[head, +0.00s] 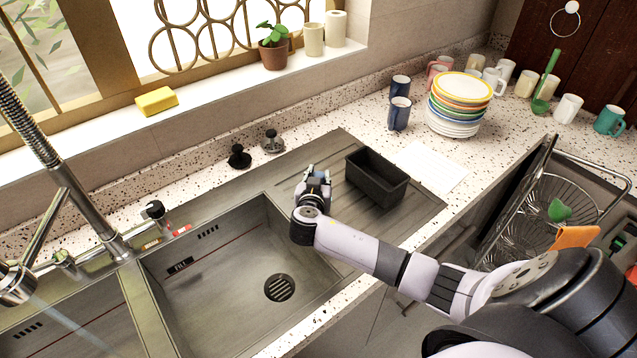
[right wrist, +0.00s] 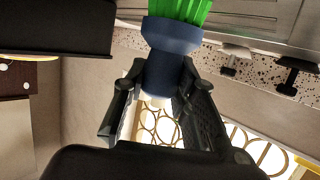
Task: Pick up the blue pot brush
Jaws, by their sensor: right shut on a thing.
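The blue pot brush (right wrist: 169,60) has a dark blue body and green bristles. In the right wrist view it is between the fingers of my right gripper (right wrist: 163,105), with its bristles at the top edge of the picture. In the head view my right gripper (head: 316,183) is over the ribbed drainboard, left of the black bin. Only a small blue part of the brush (head: 319,173) shows there; the gripper hides the rest. My right gripper is shut on the brush. I cannot tell whether the bristles touch the drainboard. My left gripper is not in view.
The black bin (head: 378,178) stands close right of the gripper. A black knobbed item (head: 239,157) and a grey one (head: 272,141) stand behind the sink (head: 215,285). Stacked plates (head: 458,108) and blue mugs (head: 399,113) are at the back right. A white paper (head: 432,165) lies on the counter.

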